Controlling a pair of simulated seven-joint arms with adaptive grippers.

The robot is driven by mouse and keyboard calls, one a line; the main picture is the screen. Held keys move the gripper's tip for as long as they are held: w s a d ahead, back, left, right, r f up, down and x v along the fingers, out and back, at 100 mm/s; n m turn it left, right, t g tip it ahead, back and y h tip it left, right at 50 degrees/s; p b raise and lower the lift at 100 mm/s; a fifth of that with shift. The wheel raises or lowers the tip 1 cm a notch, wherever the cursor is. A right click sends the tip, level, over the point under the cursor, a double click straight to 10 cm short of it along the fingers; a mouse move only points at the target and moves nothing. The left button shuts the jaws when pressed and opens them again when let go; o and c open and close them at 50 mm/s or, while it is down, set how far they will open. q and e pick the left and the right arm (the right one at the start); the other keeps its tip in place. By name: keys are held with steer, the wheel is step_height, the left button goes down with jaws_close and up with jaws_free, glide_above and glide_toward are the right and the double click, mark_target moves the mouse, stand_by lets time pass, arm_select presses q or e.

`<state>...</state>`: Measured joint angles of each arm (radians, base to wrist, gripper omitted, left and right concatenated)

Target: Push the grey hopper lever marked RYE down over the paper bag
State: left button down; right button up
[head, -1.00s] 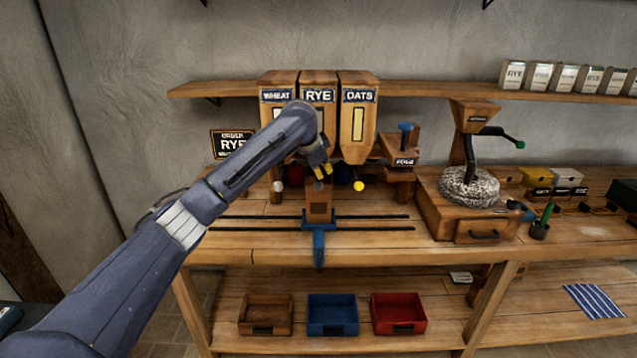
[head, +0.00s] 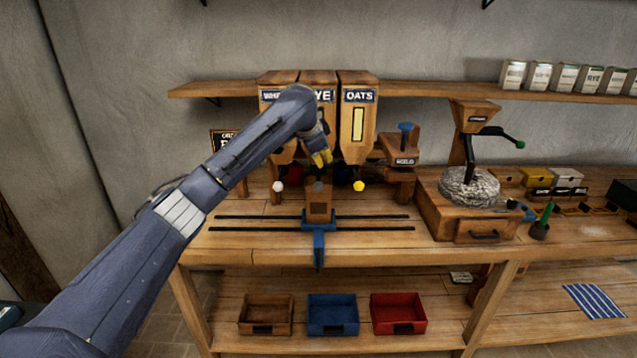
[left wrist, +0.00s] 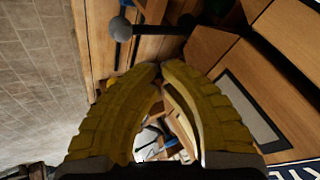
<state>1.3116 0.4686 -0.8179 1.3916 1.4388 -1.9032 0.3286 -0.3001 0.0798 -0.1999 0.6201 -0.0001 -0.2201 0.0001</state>
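The RYE hopper (head: 318,82) is the middle of three wooden hoppers, its sign partly hidden by my left wrist. Its lever ends in a grey knob (head: 318,186), below my left gripper (head: 321,158). The grey knob (left wrist: 121,28) also shows at the top of the left wrist view, apart from the fingers. The gripper's yellow fingertips meet in that view (left wrist: 158,70), with nothing held between them. A brown block-like thing, perhaps the paper bag (head: 319,208), stands on the blue carriage (head: 319,240) below the knob. My right gripper is out of view.
A white knob (head: 278,186) and a yellow knob (head: 359,186) flank the grey one. The OATS hopper (head: 357,120) is close on the right. A stone mill (head: 468,188) stands further right. The bench front (head: 270,245) is clear around the rails.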

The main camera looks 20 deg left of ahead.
arm_select(q)
steer(key=shift+r, duration=0.95)
